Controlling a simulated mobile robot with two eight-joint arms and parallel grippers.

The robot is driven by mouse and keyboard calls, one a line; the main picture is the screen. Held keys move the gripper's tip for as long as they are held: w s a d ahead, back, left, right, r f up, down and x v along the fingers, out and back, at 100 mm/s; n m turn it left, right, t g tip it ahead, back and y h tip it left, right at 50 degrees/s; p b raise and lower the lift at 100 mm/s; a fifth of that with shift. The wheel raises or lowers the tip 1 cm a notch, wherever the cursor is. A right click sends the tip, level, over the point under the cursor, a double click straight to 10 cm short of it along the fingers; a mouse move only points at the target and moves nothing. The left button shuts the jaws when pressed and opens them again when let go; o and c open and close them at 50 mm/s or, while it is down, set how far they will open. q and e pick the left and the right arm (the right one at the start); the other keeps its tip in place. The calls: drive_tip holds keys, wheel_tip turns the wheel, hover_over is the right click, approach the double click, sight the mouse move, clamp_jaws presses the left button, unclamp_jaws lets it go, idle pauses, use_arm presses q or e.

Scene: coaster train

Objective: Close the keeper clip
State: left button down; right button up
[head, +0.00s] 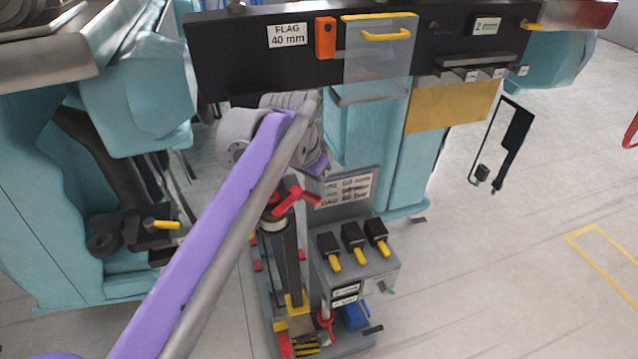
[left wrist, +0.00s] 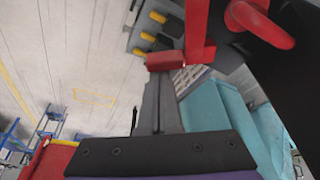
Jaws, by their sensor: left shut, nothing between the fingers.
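A red bracket-like piece (head: 290,196) sits at the top of a dark upright post (head: 285,250) on a grey service stand. I take it for the keeper clip, but cannot tell for sure or judge whether it is closed. In the left wrist view a red upright bar (left wrist: 200,32) and a rounded red loop (left wrist: 260,22) stand close ahead. My left gripper (left wrist: 165,62) is shut and empty, its red tip beside or against the red bar; contact is unclear. In the head view my purple and grey arm hides much of the gripper and the post's left side.
The stand (head: 385,268) carries several yellow-tipped black levers (head: 355,238). Overhead, a black beam (head: 260,62) holds an orange block (head: 325,37) and a clear panel with a yellow handle (head: 385,36). Teal supports (head: 370,150) stand behind.

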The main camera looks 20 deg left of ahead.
sight(308, 197)
use_arm(q)
drive_tip(key=m, duration=0.1)
drive_tip(key=s+m, duration=0.1)
drive_tip(key=shift+a+r+m+h+p, duration=0.1)
drive_tip(key=shift+a+m+h+p, duration=0.1)
drive_tip(key=shift+m+h+p, duration=0.15)
drive_tip(key=m, duration=0.1)
drive_tip(key=s+m+g+h+p, duration=0.1)
drive_tip(key=shift+s+a+m, duration=0.15)
drive_tip(key=shift+a+m, duration=0.1)
drive_tip(key=shift+m, duration=0.1)
drive_tip(key=shift+s+a, duration=0.1)
drive_tip(key=shift+s, duration=0.15)
use_arm(e)
drive_tip(key=r, duration=0.1)
drive_tip(key=w+r, duration=0.1)
drive_tip(key=shift+r, duration=0.4)
